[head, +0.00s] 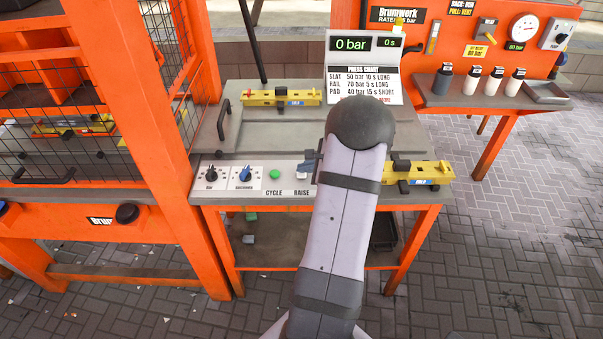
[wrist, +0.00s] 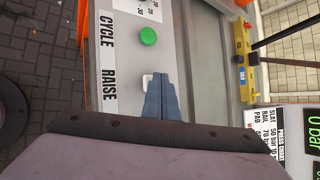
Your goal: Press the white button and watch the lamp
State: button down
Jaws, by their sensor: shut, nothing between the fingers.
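The white button (wrist: 148,79) is a small white square on the grey control panel beside the RAISE label, below the round green button (wrist: 146,36) in the wrist view. My gripper (wrist: 159,78) is shut and empty, its blue-grey fingertips right beside the white button and partly over its edge. I cannot tell whether they touch it. In the head view my gripper (head: 309,160) is over the panel, right of the green button (head: 274,174), largely hidden by my arm. I cannot pick out a lit lamp in either view.
A display (head: 365,43) reads 0 bar and 0 s above a press chart. Yellow moulds (head: 262,98) (head: 437,171) lie on the bench. Two knobs (head: 244,174) are left of the green button. An orange caged frame (head: 170,130) stands left.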

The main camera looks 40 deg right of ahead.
aim_at(305, 176)
dwell(0.5)
jog(key=shift+r+p, duration=0.55)
jog(key=shift+r, duration=0.35)
notch_tip(305, 176, up, 5)
jog(key=p, duration=0.3)
jog(key=shift+p, duration=0.3)
dwell(0.6)
